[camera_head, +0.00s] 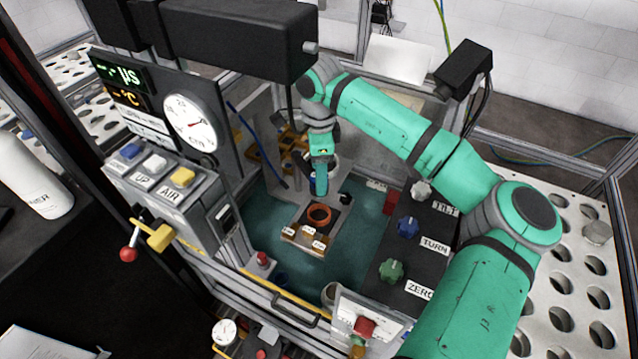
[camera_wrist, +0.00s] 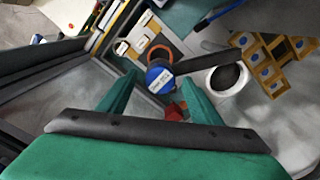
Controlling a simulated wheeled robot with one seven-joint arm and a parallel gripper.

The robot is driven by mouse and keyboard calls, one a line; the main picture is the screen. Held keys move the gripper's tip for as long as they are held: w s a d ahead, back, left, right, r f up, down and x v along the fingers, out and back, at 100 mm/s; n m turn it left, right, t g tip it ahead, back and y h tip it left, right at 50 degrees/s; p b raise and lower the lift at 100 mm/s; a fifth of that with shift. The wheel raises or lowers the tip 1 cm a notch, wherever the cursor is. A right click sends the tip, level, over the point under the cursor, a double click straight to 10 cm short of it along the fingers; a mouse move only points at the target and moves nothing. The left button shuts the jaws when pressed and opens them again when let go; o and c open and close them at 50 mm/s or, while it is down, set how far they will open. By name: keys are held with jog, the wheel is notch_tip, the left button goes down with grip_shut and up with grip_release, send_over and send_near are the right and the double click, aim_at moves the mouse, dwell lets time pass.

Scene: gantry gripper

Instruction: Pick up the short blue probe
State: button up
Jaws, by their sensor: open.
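A round blue cap with a white label (camera_wrist: 160,77), which looks like the top of the short blue probe, shows in the wrist view between the fingertips of my gripper (camera_wrist: 160,84). My gripper is open, with one green finger on each side of the cap. I cannot tell whether either finger touches it. In the head view my gripper (camera_head: 320,190) points down over the work area, and only a small bit of blue (camera_head: 312,180) shows beside it. The probe's lower part is hidden.
An orange ring (camera_head: 318,215) lies on a labelled stand just in front. A thin blue rod (camera_head: 258,145) leans at left. A tan rack (camera_wrist: 262,62) and a white cup (camera_wrist: 227,80) are close by on the right in the wrist view. Knobs (camera_head: 408,225) line the right side.

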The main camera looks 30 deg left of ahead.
jog(key=shift+f, duration=0.3)
jog(key=c, duration=1.1)
jog(key=shift+r, duration=0.15)
